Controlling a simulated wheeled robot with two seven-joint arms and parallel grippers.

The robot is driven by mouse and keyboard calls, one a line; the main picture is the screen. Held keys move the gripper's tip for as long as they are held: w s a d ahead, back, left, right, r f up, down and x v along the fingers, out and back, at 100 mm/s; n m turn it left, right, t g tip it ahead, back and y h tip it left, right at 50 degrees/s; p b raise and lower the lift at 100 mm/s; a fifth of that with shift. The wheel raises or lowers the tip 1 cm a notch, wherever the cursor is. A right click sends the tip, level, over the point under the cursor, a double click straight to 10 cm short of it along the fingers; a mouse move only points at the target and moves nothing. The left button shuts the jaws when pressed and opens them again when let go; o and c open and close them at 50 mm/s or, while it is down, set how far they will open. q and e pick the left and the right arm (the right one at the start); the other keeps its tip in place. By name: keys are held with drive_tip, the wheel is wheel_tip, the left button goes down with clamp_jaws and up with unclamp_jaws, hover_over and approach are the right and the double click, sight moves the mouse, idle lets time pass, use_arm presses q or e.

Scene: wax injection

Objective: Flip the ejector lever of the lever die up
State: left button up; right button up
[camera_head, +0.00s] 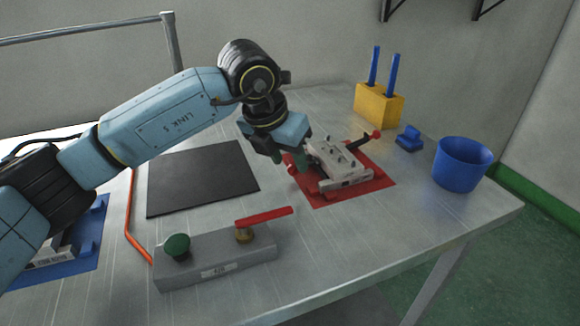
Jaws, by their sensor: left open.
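The lever die (338,165) is a pale metal block with several small pins on top. It lies on a red mat (382,182) right of the table's middle. My left gripper (290,158) is open and points down at the die's left side, with green fingertips near the mat's left edge. It is apart from the lever, and whether it touches the die cannot be told. My right gripper is out of view.
An air block (215,262) with a red handle and green button stands in front. A black mat (200,178) lies left. A yellow holder (378,105), a small blue part (409,138) and a blue bucket (462,165) stand right. The front right table is clear.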

use_arm(q)
drive_tip(key=shift+x, duration=0.95)
drive_tip(key=shift+r, duration=0.1)
clamp_jaws()
